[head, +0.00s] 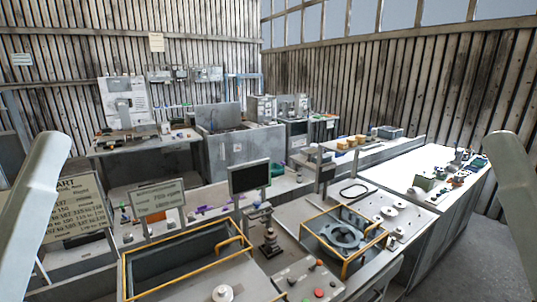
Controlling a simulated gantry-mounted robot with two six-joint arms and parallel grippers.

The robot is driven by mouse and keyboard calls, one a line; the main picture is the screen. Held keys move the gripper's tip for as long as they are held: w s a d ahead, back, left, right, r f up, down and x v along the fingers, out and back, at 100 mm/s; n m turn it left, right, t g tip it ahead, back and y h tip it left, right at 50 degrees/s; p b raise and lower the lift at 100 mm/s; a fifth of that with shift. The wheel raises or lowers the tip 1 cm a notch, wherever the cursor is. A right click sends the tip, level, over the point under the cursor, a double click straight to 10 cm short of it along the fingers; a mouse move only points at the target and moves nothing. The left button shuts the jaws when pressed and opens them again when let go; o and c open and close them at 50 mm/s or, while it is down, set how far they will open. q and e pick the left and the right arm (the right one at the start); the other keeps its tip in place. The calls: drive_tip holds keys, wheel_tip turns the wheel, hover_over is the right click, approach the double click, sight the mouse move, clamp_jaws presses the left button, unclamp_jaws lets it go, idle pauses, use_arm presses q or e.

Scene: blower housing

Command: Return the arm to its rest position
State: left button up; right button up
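My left arm (34,205) shows as a pale grey link at the left edge. My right arm (512,190) shows as a similar link at the right edge. Neither gripper is in the picture, so what they hold is hidden. Both visible links stand apart from the bench. A round grey housing part (345,236) lies inside a yellow-framed fixture (318,241) at the lower right of the middle.
A grey bin with a yellow rim (127,272) is at the front. A dark monitor (249,178) stands mid-bench. A control box (310,281) has red buttons. A white side table (398,170) carries small parts. Floor shows at the right.

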use_arm(q)
wheel_tip(320, 180, up, 19)
drive_tip(key=p, duration=1.5)
drive_tip(key=shift+r+p, duration=0.2)
drive_tip(key=shift+p, duration=0.1)
use_arm(e)
wheel_tip(320, 180, up, 19)
drive_tip(key=shift+r, duration=0.2)
